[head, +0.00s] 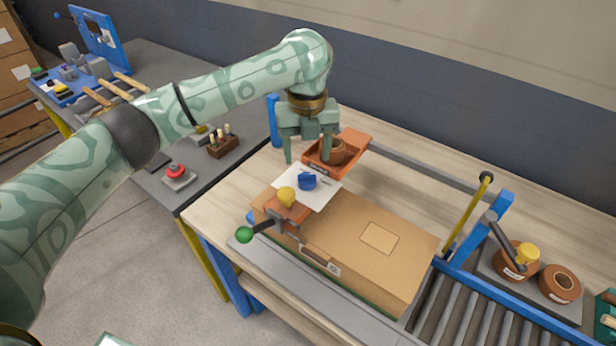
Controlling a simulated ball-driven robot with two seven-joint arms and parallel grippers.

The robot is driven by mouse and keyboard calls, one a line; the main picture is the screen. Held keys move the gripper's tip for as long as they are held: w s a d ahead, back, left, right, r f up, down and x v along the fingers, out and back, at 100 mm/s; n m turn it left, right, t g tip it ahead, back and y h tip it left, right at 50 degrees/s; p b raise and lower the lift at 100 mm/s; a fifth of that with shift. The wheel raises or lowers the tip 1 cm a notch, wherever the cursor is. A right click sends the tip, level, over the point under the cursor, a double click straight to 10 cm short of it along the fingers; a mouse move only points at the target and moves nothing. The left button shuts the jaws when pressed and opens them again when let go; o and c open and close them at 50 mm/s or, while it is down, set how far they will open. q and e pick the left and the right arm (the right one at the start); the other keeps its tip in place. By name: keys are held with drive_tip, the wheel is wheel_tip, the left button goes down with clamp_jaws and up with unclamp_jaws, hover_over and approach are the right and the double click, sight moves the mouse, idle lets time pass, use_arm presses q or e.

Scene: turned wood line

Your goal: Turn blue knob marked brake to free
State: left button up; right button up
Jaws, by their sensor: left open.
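The blue knob (307,181) sits on a white plate (322,199) on the worktable, just behind the cardboard box. Its marking is too small to read. My left gripper (308,160) points down, open and empty, above and slightly behind the knob. A gap shows between its fingertips and the knob in the picture, and the exact height is hard to judge. My right gripper does not show.
An orange bin (352,149) with a brown roll stands close beside the gripper's right finger. A roller conveyor (470,315) lies at right. A blue post (273,120) stands at left.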

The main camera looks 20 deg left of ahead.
sight(307, 175)
use_arm(q)
wheel_tip(307, 175, down, 5)
drive_tip(key=shift+s+f+b, duration=0.1)
drive_tip(key=shift+f+b, duration=0.05)
drive_tip(key=shift+b, duration=0.6)
drive_tip(key=shift+s+f, duration=0.15)
drive_tip(key=shift+f, duration=0.4)
drive_tip(key=shift+w+f, duration=0.15)
drive_tip(key=shift+w, duration=0.05)
drive_tip(key=shift+s, duration=0.1)
drive_tip(key=c, duration=1)
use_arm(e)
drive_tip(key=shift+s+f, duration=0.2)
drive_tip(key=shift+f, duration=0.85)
